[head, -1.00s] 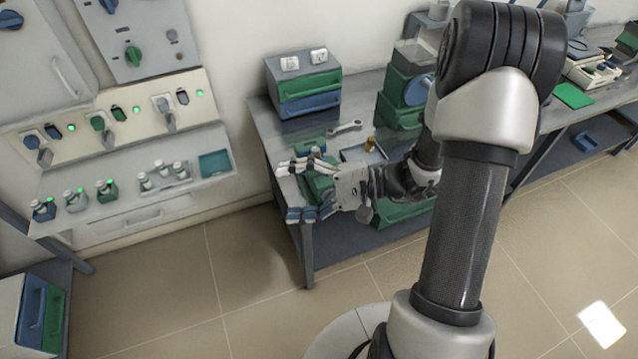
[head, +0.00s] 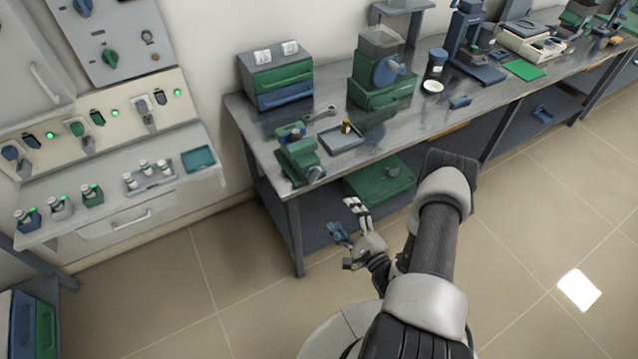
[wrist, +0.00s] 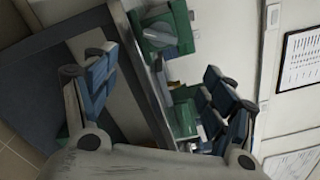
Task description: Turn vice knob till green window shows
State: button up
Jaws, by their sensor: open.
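The green vice (head: 300,160) stands at the front left corner of the workbench in the head view, with blue parts on top. A greyish round part, perhaps its knob (head: 316,174), is on its front side. No window on it can be made out at this size. My gripper (head: 345,218) is open and empty, below and right of the vice in the picture, apart from it and out in front of the bench. In the wrist view, the open fingers (wrist: 160,86) frame the bench edge.
The workbench (head: 420,128) carries a tray (head: 342,138) with a small brass-coloured piece, a wrench (head: 322,111), a drawer box (head: 279,78) and a green machine (head: 381,78). A green box (head: 380,180) is on its lower shelf. The floor before the bench is clear.

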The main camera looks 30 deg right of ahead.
aim_at(317, 178)
jog(key=w, duration=0.5)
jog(key=w+b, duration=0.1)
jog(key=w, duration=0.4)
jog(key=w+b, duration=0.1)
jog(key=w, duration=0.4)
jog(key=shift+a, duration=0.35)
jog(key=shift+c, duration=0.2)
jog(key=c, duration=1)
